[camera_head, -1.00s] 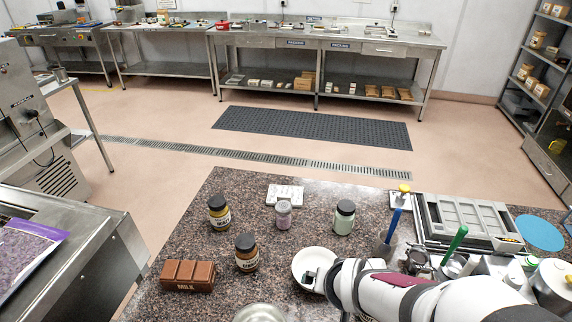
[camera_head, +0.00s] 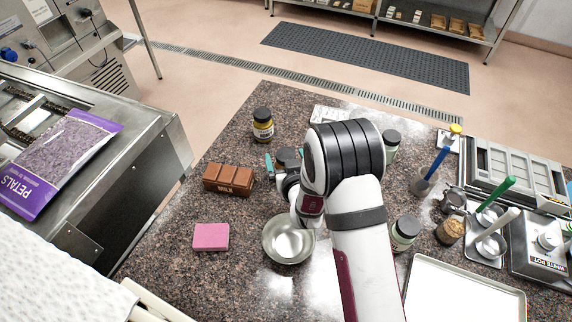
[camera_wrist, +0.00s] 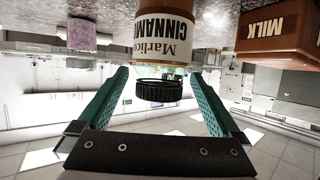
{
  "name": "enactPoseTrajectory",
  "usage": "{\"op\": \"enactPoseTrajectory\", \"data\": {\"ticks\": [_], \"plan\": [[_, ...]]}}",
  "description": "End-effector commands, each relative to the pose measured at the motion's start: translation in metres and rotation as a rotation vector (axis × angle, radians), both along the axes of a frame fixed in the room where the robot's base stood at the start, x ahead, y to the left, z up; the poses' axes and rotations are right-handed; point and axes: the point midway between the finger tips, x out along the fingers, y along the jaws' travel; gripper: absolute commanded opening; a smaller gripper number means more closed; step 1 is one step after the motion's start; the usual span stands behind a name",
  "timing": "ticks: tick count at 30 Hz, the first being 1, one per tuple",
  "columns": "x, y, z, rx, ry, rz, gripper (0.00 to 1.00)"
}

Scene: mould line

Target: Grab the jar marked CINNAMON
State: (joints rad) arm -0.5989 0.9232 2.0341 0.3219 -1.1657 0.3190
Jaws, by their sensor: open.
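The jar marked CINNAMON (camera_wrist: 165,42) shows upside down in the wrist view, with a black ribbed lid and a cream label; the end of the word is cut off. My gripper (camera_wrist: 163,80) is open, its teal fingers on either side of the jar's lid and neck, with a visible gap at each side. In the head view my gripper (camera_head: 278,164) is over the counter just right of the chocolate block, and my arm hides most of the jar there; a dark round lid shows beside a teal finger.
The chocolate block marked MILK (camera_head: 229,180) stands close to my gripper. A yellow jar (camera_head: 263,126) is behind, and a metal bowl (camera_head: 288,240) is in front. A pink block (camera_head: 211,237) lies front left. A lilac jar (camera_wrist: 82,35) shows in the wrist view.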

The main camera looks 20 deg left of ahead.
Motion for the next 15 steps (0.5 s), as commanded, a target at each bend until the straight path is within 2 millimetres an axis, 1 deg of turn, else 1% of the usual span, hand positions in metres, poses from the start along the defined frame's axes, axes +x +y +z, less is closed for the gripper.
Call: {"op": "enactPoseTrajectory", "data": {"ticks": [3,4,8,9,11,12,14,15], "plan": [[-0.0002,-0.0002,0.0001,0.000,0.000,0.000,0.99],[-0.0002,-0.0003,0.0002,0.000,0.000,0.000,0.96],[-0.0002,-0.0004,0.0003,0.000,0.000,0.000,0.72],[-0.0002,-0.0004,0.0003,0.000,0.000,0.000,0.65],[-0.0003,-0.0005,0.0003,0.000,0.000,0.000,0.55],[-0.0003,-0.0005,0.0003,0.000,0.000,0.000,0.47],[-0.0003,-0.0005,0.0002,-0.001,0.001,0.000,0.36],[-0.0004,-0.0005,0.0003,-0.001,0.001,0.000,0.29]]}}
